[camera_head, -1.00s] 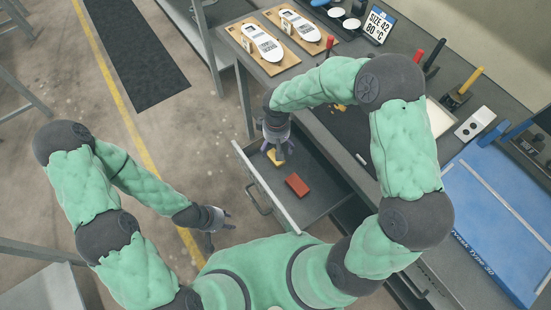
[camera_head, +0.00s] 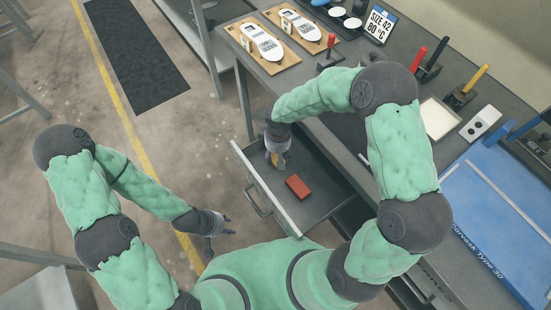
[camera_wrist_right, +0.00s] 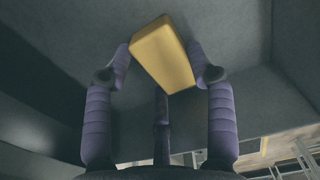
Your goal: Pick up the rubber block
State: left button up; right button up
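A yellow block (camera_wrist_right: 163,55), which looks like the rubber block, is between the fingertips of my right gripper (camera_wrist_right: 160,58) in the right wrist view. Both fingertips appear to touch its sides. In the head view my right gripper (camera_head: 277,160) points down into the open drawer (camera_head: 325,204), and the yellow block is mostly hidden by the fingers. I cannot tell whether it is clear of the drawer floor. A red-brown block (camera_head: 298,187) lies flat in the drawer, apart from the gripper. My left gripper (camera_head: 216,233) is open and empty, left of the drawer.
The drawer's front wall and handle (camera_head: 258,203) face the floor area. Open floor lies to the left.

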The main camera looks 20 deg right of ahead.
notch_tip(320, 180, up, 10)
jog(key=p, duration=0.4)
dwell(0.3)
jog(key=o, duration=0.4)
jog(key=shift+c, duration=1.3)
